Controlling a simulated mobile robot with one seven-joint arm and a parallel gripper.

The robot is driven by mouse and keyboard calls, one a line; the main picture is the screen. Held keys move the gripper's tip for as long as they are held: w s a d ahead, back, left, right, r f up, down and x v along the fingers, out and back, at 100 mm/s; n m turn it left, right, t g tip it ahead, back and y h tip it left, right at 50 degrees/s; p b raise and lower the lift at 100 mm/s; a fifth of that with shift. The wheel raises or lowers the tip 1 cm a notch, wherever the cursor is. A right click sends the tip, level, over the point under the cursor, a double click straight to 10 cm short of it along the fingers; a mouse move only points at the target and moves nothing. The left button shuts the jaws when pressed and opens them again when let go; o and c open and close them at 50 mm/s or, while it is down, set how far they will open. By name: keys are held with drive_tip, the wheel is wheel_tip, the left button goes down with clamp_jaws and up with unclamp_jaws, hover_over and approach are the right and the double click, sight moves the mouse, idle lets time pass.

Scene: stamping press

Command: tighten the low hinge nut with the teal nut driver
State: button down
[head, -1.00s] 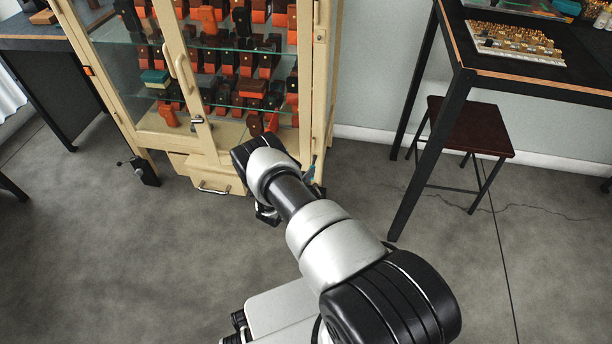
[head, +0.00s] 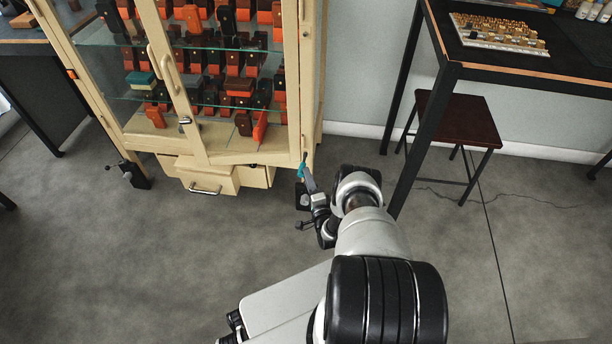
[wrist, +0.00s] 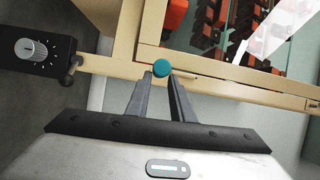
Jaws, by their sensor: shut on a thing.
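The teal nut driver (head: 302,171) is in my gripper (head: 310,184), beside the low front right corner of the cream cabinet (head: 311,120). In the wrist view, its round teal end (wrist: 161,68) sits between the tips of my two fingers (wrist: 161,79), with the cabinet frame behind. A thin rod shows to the right of that end. In the head view, a dark tip rises above the teal part, close to the cabinet post. I cannot clearly make out the low hinge nut, nor whether the driver touches it.
A black box with a silver dial (wrist: 36,50) is at left in the wrist view. The glass-doored cabinet holds orange and dark blocks; a low drawer (head: 208,181) stands out. A black-legged table (head: 426,125) and stool (head: 459,119) are at right. The front floor is clear.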

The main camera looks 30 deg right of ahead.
drive_tip(key=shift+r, duration=0.1)
drive_tip(key=shift+s+a, duration=0.4)
drive_tip(key=shift+s, duration=0.15)
